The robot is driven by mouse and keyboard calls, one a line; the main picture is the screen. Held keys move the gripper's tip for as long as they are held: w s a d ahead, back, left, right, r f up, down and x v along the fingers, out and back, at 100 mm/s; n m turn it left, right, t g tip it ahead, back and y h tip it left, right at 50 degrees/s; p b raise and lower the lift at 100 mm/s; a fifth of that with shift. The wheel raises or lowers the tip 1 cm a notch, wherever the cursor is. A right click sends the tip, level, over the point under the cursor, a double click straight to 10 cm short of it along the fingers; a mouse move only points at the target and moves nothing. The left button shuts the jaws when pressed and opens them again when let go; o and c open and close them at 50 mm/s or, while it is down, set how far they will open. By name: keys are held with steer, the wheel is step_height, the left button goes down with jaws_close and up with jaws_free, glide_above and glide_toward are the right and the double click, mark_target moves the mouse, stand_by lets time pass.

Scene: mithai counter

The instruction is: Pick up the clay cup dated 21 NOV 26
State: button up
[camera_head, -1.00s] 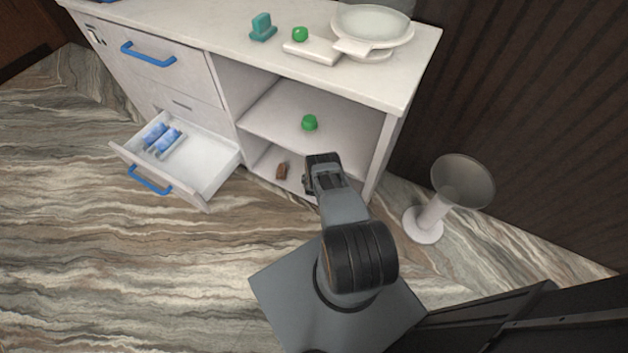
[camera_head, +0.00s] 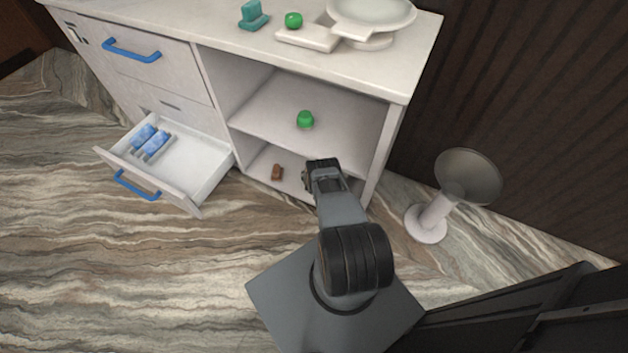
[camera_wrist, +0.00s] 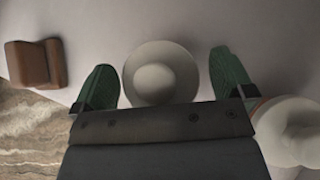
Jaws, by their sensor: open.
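In the wrist view my gripper (camera_wrist: 164,82) is open, with one green finger on each side of a pale, round, cup-like object (camera_wrist: 162,76). It stands between the fingers, with a gap showing on both sides. A second pale rounded object (camera_wrist: 292,130), with a reddish-brown edge, is partly in view beyond the right finger. No date can be read on either, so I cannot tell which is the clay cup dated 21 NOV 26. In the head view my arm reaches the cabinet's bottom shelf (camera_head: 262,162) and hides both pale objects.
A brown block (camera_head: 277,172) lies on the bottom shelf, left of my gripper; it also shows in the wrist view (camera_wrist: 36,63). A green item (camera_head: 305,120) sits on the shelf above. An open drawer (camera_head: 198,170) juts out left. A pedestal dish (camera_head: 428,224) stands right.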

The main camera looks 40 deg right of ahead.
steer(key=shift+a+r, duration=0.1)
steer(key=c, duration=1)
